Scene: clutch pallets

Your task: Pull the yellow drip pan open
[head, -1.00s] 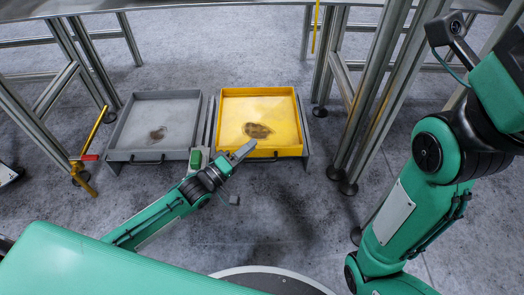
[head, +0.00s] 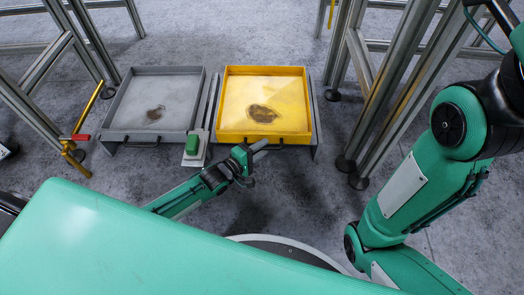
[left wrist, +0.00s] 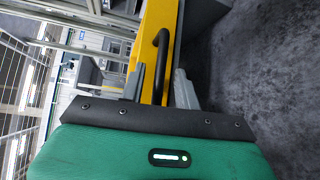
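The yellow drip pan (head: 232,132) sits on the floor in a grey frame, with a dark oily stain inside. Its front lines up roughly with the grey pan beside it. Its dark bar handle (left wrist: 162,45) is on the front face and shows clearly in the left wrist view; in the head view my gripper partly covers it. My left gripper (head: 262,148) is at the handle. In the left wrist view its two grey fingers (left wrist: 160,85) are apart, one on each side of the handle, with a gap on the right side. My right gripper is out of view.
A grey drip pan (head: 125,136) stands left of the yellow one. A green block (head: 192,145) on a grey plate lies between their fronts. Metal frame legs (head: 370,120) stand right, and a yellow lever with red (head: 75,137) left.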

